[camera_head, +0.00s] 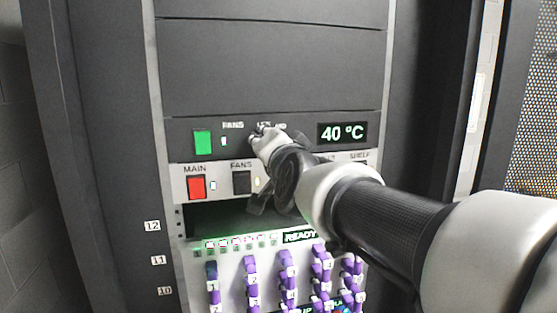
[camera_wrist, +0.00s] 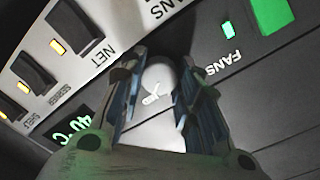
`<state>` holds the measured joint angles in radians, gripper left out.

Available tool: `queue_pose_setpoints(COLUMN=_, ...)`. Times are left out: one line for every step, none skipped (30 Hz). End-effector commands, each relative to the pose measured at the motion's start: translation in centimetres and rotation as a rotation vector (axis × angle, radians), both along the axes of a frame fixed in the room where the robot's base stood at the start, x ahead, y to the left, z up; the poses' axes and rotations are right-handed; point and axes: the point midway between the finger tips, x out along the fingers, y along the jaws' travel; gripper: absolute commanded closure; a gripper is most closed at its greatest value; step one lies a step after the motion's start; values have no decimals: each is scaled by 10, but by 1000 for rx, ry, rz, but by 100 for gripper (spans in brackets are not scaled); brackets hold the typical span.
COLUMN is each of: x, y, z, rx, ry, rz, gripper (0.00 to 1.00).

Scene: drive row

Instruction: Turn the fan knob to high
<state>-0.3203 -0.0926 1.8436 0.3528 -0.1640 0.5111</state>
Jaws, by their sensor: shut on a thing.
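The fan knob is a small round pale knob (camera_wrist: 158,78), seen between my fingers in the wrist view. My gripper (camera_wrist: 160,86) is shut on it, one dark finger on each side. In the head view my gripper (camera_head: 264,143) reaches the dark fan panel (camera_head: 300,128) from the right and hides the knob. Small white lettering above it is partly covered. A white mark shows on the knob's near part in the wrist view, but I cannot tell which setting it points to.
A lit green button (camera_head: 203,143) is left of the knob, and a 40 °C display (camera_head: 342,133) is right. Below is a pale strip with a red MAIN switch (camera_head: 196,187) and a dark FANS switch (camera_head: 242,182). Lower down are several purple cables (camera_head: 252,280).

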Motion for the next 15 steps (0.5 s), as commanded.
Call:
queue_pose_setpoints(x=0, y=0, z=-3, rx=44, ry=12, rz=0, gripper=94)
queue_pose_setpoints(x=0, y=0, z=-3, rx=71, ry=20, rz=0, gripper=94)
queue_pose_setpoints(x=0, y=0, z=-3, rx=108, ry=30, rz=0, gripper=94)
queue_pose_setpoints(x=0, y=0, z=-3, rx=134, ry=38, rz=0, gripper=94)
queue_pose_setpoints(x=0, y=0, z=-3, rx=161, ry=46, rz=0, gripper=94)
queue_pose_setpoints(x=0, y=0, z=-2, rx=194, ry=56, rz=0, gripper=94)
queue_pose_setpoints(x=0, y=0, z=-2, rx=219, ry=63, rz=0, gripper=94)
queue_pose_setpoints(x=0, y=0, z=-2, rx=244, ry=70, rz=-1, gripper=94)
queue_pose_setpoints(x=0, y=0, z=-2, rx=274, ry=79, rz=0, gripper=94)
queue_pose_setpoints(x=0, y=0, z=-2, rx=298, ry=86, rz=0, gripper=94)
queue_pose_setpoints(x=0, y=0, z=-2, rx=318, ry=93, rz=0, gripper=94)
queue_pose_setpoints(x=0, y=0, z=-1, rx=347, ry=100, rz=0, gripper=94)
queue_pose_setpoints(x=0, y=0, z=-1, rx=366, ry=106, rz=1, gripper=94)
queue_pose_setpoints(x=0, y=0, z=-1, rx=385, ry=110, rz=0, gripper=94)
queue_pose_setpoints(x=0, y=0, z=-1, rx=407, ry=118, rz=0, gripper=94)
